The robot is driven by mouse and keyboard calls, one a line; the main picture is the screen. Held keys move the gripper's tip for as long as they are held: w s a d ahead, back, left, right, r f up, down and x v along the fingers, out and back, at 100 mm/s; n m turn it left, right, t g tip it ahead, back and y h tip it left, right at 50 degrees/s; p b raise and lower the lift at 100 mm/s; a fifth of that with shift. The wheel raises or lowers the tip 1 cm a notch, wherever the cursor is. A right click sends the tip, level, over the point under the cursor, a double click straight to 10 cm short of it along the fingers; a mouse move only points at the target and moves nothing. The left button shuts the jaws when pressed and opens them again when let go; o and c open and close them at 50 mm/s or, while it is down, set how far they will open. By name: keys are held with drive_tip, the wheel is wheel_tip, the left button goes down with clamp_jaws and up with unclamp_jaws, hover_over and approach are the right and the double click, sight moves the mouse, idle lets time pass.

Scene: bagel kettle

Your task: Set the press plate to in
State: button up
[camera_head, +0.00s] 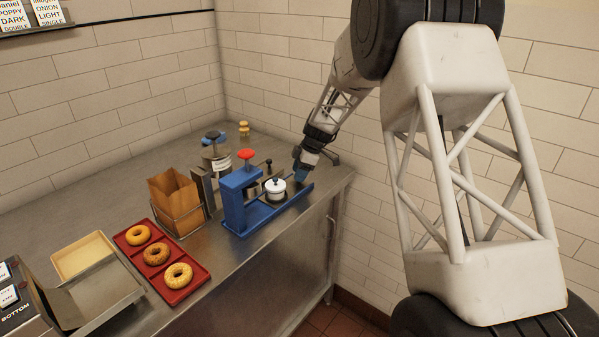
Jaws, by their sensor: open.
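A blue press (238,200) with a red knob (246,155) on top stands near the counter's front right edge. Its low blue base runs to the right. My gripper (299,178) reaches down from the upper right over the right end of the base, close to the white plate. It looks empty. The fingers are small in the picture, and I cannot tell whether they touch the base or the plate.
A red tray (203,277) with three bagels lies left of the press, beside a paper bag in a wire holder (178,203). A metal container with a blue-handled top (215,155) stands behind. A shallow open box (83,256) is at left. The wall is close behind my gripper.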

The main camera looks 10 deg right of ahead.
sight(279, 183)
clamp_jaws()
drive_tip(key=s+a, duration=0.7)
drive_tip(key=shift+s+a+f, duration=0.1)
drive_tip(key=shift+s+a, duration=0.25)
drive_tip(key=shift+s, duration=0.05)
unclamp_jaws()
drive_tip(key=shift+r, duration=0.2)
